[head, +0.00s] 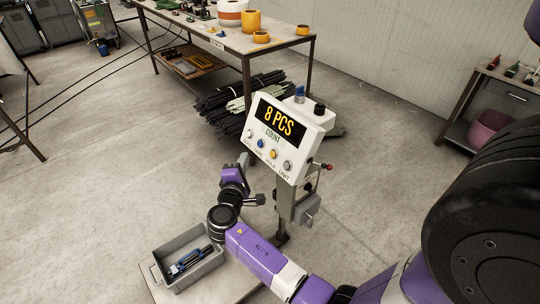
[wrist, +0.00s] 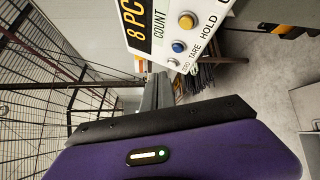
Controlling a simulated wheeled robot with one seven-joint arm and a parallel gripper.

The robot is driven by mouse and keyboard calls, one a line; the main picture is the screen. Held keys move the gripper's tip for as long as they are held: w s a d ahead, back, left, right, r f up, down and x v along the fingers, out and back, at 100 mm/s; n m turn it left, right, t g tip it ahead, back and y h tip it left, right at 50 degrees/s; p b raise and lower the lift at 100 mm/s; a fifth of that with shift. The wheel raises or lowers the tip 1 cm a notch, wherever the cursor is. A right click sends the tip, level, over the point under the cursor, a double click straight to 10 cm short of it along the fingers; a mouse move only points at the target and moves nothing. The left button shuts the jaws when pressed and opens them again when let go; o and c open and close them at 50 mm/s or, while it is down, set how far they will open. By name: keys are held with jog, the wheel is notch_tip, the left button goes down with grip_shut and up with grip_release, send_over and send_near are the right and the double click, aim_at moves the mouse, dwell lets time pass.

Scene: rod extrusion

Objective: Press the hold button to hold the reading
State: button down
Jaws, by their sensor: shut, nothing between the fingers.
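The white indicator box (head: 290,115) stands on a post, its display reading "8 PCS" with "COUNT" below. Its button row runs from a white button (head: 250,133) through blue (head: 261,143) and yellow to grey (head: 288,165). The HOLD label belongs to the yellow button (head: 273,154), which also shows in the wrist view (wrist: 186,21). My gripper (head: 245,159) is shut and empty, left of the panel's lower left corner. In the wrist view its grey fingers (wrist: 157,90) lie below the button row, away from the yellow button. The exact gap in depth is unclear.
A grey crate (head: 167,265) with tools lies at the lower left. A workbench (head: 225,38) with tape rolls stands behind, and bundled dark rods (head: 225,110) lie behind the box. A red-knobbed lever (head: 327,167) sticks out right of the post. The floor to the left is open.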

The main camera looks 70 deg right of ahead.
aim_at(273, 154)
jog(key=s+d+f+b, duration=0.2)
jog(key=s+d+f, duration=0.1)
jog(key=d, duration=0.4)
jog(key=shift+s+f+b, duration=0.3)
jog(key=shift+s+f, duration=0.05)
jog(key=shift+s, duration=0.3)
jog(key=shift+f, duration=0.1)
dwell(1.6)
jog(key=shift+s+d, duration=0.15)
jog(key=shift+d, duration=0.1)
jog(key=shift+s+d+f+b, duration=0.3)
jog(key=shift+d+b, duration=0.15)
dwell(1.1)
jog(key=shift+w+a+r, duration=0.4)
jog(key=shift+w+a, duration=0.05)
jog(key=shift+a, duration=0.3)
